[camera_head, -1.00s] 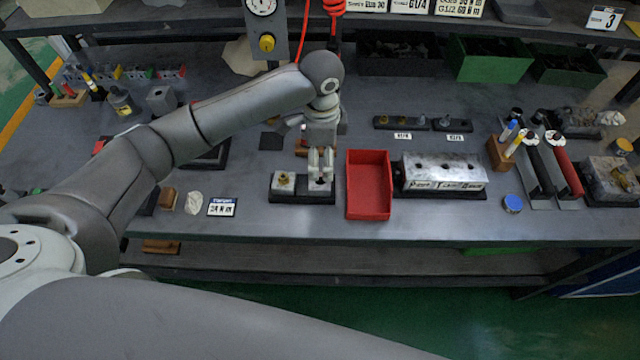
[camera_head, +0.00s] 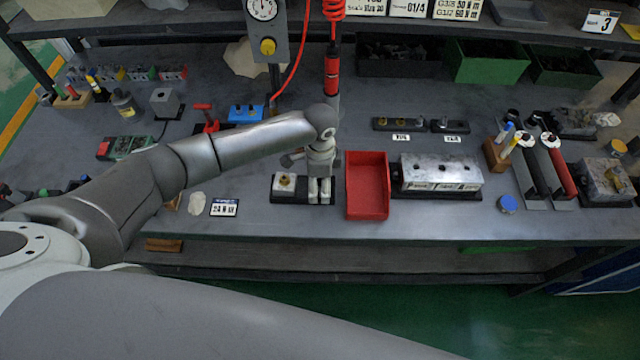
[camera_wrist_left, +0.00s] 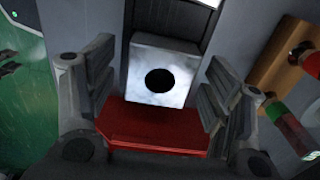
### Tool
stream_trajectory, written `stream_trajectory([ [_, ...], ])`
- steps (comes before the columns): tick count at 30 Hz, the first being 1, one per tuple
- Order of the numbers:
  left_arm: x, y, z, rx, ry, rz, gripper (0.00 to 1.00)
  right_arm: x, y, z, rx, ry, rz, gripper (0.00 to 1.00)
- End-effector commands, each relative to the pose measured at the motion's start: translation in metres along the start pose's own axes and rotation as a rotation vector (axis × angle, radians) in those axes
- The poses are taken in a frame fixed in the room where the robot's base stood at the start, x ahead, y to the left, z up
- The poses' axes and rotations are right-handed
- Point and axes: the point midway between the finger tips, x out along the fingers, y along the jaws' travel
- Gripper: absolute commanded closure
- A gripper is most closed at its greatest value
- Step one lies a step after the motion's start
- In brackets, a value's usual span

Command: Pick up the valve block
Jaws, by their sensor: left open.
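A pale metal valve block with a round dark hole (camera_wrist_left: 159,80) shows in the left wrist view, between the two fingers of my left gripper (camera_wrist_left: 157,95). The fingers are open, with gaps visible to the block. In the head view my left gripper (camera_head: 319,190) points down at the right half of a black base (camera_head: 300,202), and its fingers hide the block there. A second pale block with a brass fitting (camera_head: 284,184) sits on the left half of this base. My right gripper is not in view.
A red bin (camera_head: 367,212) stands close to the right of my left gripper. A long metal manifold (camera_head: 440,170) lies beyond it. A label card (camera_head: 224,207) lies to the left. A red surface (camera_wrist_left: 152,127) crosses the lower wrist view. The front bench strip is clear.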

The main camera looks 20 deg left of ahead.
Motion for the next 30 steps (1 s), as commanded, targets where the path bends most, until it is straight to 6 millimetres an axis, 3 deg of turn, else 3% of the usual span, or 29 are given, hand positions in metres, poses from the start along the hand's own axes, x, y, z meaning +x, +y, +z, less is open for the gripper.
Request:
stream_trajectory([
  [4,0.0002,0.0001,-0.0001,0.0,0.0,0.0,0.26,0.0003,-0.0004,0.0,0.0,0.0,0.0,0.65],
  [18,-0.0002,0.0001,0.0,0.0,0.0,0.0,0.86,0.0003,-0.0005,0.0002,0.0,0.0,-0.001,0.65],
  [30,-0.0067,-0.001,-0.0008,0.0,0.002,-0.002,0.86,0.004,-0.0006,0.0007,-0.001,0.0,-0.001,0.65],
])
